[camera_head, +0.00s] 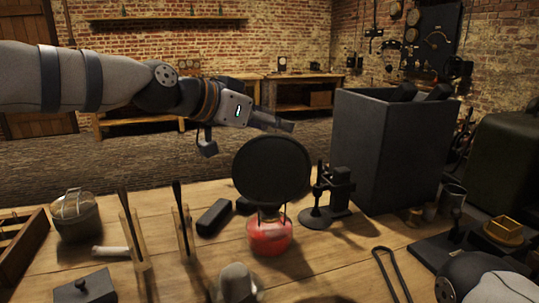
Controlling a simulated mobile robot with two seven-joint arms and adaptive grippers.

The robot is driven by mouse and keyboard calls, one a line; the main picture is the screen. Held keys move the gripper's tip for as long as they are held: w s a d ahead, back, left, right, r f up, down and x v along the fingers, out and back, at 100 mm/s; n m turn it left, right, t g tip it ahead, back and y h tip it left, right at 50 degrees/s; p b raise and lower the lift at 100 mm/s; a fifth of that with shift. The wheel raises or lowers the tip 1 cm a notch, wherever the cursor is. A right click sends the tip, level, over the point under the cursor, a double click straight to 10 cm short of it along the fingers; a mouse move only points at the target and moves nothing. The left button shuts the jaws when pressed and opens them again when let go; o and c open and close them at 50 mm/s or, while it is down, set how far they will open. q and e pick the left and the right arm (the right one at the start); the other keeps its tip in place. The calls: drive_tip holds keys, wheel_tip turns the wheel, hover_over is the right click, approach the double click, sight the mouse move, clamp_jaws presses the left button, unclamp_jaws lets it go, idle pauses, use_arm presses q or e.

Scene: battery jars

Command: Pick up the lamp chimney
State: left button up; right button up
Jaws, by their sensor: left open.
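An oil lamp with a red base (269,236) stands on the wooden table near the middle. A large dark round disc (271,169) rises above the base. I cannot clearly make out a glass chimney on the lamp; the disc may hide it. A pale grey rounded piece (237,284) stands at the front edge of view, partly cut off; I cannot tell what it is. My left gripper (276,123) is open and empty, in the air above and behind the disc, apart from it. My right gripper is not in view; part of my right arm shows at the lower right.
A tall dark box (380,150) stands right of the lamp, with a black stand (327,196) between. A dark block (214,217), two upright holders with rods, a lidded jar (75,214) and a wooden tray (22,250) are at left. A wire loop (392,272) lies at front right.

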use_arm(q)
drive_tip(key=shift+a+r, duration=0.1)
drive_tip(key=shift+c, duration=0.3)
clamp_jaws()
